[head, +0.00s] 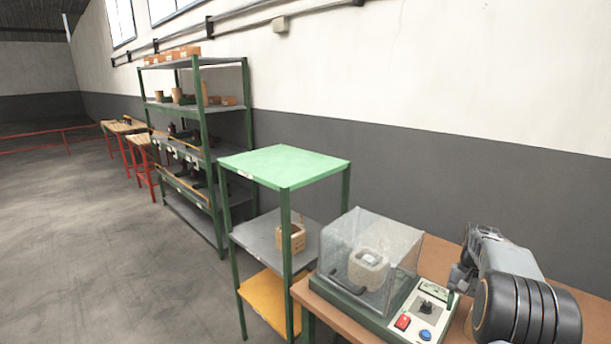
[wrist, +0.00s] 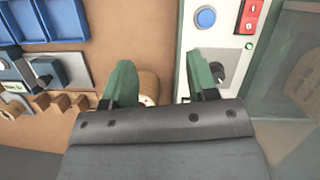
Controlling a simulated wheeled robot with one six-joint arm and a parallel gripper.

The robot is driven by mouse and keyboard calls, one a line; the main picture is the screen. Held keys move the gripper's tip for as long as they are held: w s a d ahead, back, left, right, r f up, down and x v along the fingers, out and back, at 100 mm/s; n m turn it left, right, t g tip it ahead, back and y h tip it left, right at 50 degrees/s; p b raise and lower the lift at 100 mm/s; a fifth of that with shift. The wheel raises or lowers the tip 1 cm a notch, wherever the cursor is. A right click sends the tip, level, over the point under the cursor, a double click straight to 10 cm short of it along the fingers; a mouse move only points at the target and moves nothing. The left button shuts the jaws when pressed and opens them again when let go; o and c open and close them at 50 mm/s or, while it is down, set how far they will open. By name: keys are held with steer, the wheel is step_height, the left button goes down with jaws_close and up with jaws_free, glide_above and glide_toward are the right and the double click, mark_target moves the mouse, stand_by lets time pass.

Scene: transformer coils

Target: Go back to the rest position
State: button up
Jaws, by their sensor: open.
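My gripper shows in the wrist view (wrist: 158,85), with its two green fingers apart and nothing between them. It is above the brown bench (wrist: 110,40), beside the control panel of a testing machine (wrist: 207,40). In the head view, my arm is at the lower right, over the right end of the bench (head: 440,262). The gripper's fingertips are not clear there. A rounded tan object (wrist: 149,87) lies under the gripper, partly hidden by the left finger.
The machine has a clear cover (head: 345,240) over a pale coil (head: 368,270). A green-topped shelf (head: 285,165) holds a wooden coil (head: 291,237). A taller rack (head: 199,100) stands behind. Blue bins (wrist: 65,18) and small tools lie on the bench. Open floor (head: 110,250) lies left.

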steer(key=s+a+r+n+t+h, duration=0.1)
steer(key=s+a+r+n+t, duration=0.1)
steer(key=s+a, duration=0.7)
steer(key=s+a+r+n+t, duration=0.3)
steer(key=s+a, duration=0.6)
steer(key=a, duration=0.5)
steer(key=shift+a+n+t+h, duration=0.3)
steer(key=shift+n+t+h, duration=0.1)
steer(key=shift+n+t, duration=0.6)
